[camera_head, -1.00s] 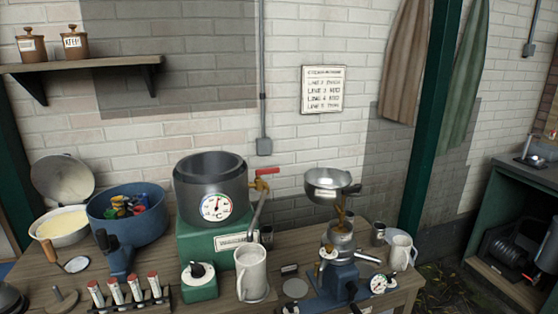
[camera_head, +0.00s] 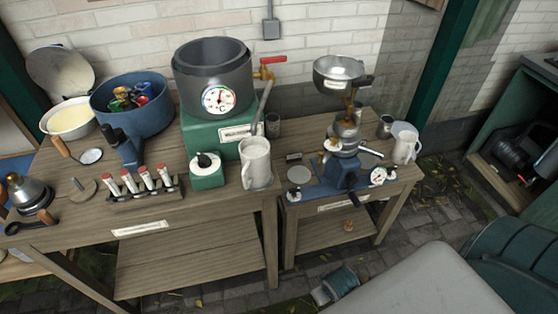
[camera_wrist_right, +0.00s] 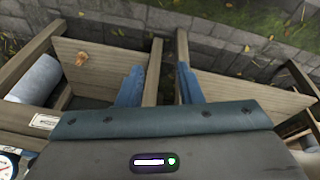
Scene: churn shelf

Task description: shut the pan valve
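The dark pan (camera_head: 213,85) with a round dial stands on a green base on the bench. Its valve (camera_head: 270,65) has a brass body and a red lever that lies roughly level, pointing right. A smaller silver bowl (camera_head: 338,68) sits above the separator (camera_head: 345,135), with a dark fitting at its right side. A brown stream runs from under that bowl into the separator. I cannot tell which valve the task means. My right gripper (camera_wrist_right: 159,85) shows two blue fingers apart with nothing between them. My left gripper is out of view.
A white mug (camera_head: 256,163) stands before the pan. A rack of red-capped tubes (camera_head: 140,185), a blue tub (camera_head: 132,105) and a bell (camera_head: 28,194) are to the left. A pitcher (camera_head: 404,142) stands at right. A lower shelf (camera_wrist_right: 95,75) shows in the right wrist view.

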